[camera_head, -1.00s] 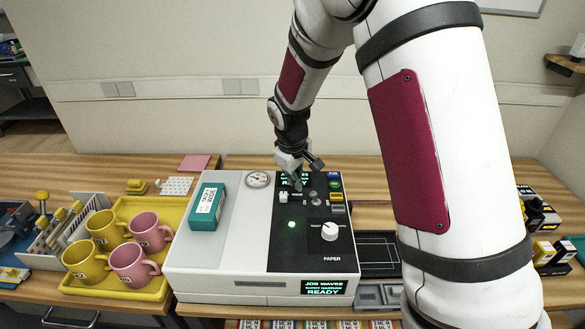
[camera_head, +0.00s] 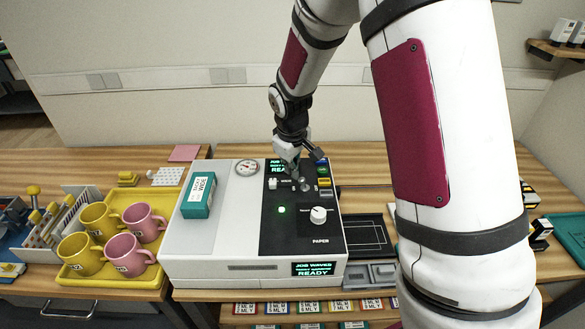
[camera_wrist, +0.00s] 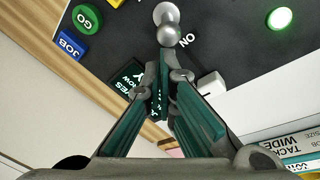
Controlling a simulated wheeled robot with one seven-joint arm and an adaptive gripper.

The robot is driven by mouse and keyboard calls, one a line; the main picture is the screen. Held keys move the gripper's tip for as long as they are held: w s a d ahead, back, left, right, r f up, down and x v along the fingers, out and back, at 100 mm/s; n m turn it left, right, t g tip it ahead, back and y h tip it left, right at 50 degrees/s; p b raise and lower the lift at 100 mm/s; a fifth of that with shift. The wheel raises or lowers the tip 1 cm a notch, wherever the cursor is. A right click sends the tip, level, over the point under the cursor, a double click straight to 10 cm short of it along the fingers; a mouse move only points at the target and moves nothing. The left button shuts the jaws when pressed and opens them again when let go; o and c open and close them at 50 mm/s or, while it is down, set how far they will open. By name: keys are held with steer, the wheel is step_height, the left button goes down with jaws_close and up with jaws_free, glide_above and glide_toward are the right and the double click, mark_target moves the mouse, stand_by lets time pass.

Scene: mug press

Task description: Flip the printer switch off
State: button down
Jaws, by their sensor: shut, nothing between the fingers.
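The printer (camera_head: 215,245) is a white box with a black control panel, standing on the wooden counter. Its metal toggle switch (camera_head: 306,187) is on the panel. In the wrist view the switch (camera_wrist: 167,30) has a rounded silver tip, with the word ON printed beside it. My gripper (camera_head: 297,178) is shut and empty, low over the panel just behind the switch. In the wrist view its teal-padded fingertips (camera_wrist: 164,60) are very near the switch tip; I cannot tell whether they touch. A green light (camera_head: 282,210) glows, and the front display (camera_head: 314,269) reads READY.
Near the switch are a white button (camera_wrist: 212,84), a green GO button (camera_wrist: 87,18) and a blue JOB button (camera_wrist: 71,45). A white knob (camera_head: 319,214) is nearer the front. A teal box (camera_head: 198,195) lies on the printer; a yellow tray (camera_head: 120,281) with mugs stands left.

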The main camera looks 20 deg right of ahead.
steer(key=shift+s+d+r+t+y+p, duration=0.15)
steer(key=shift+d+y+p, duration=0.15)
steer(key=shift+y+p, duration=0.25)
steer(key=shift+s+d+r+t+y+p, duration=0.15)
steer(key=shift+d+y+p, duration=0.15)
steer(key=shift+y, duration=0.35)
steer(key=shift+d+p, duration=0.1)
steer(key=shift+p, duration=0.2)
steer(key=shift+d, duration=0.1)
steer(key=shift+s+d+r+p, duration=0.1)
steer(key=shift+d+p, duration=0.15)
steer(key=shift+p, duration=0.05)
steer(key=shift+r, duration=0.1)
stand_by(0.3)
steer(key=shift+r+p, duration=0.3)
steer(key=shift+r, duration=0.4)
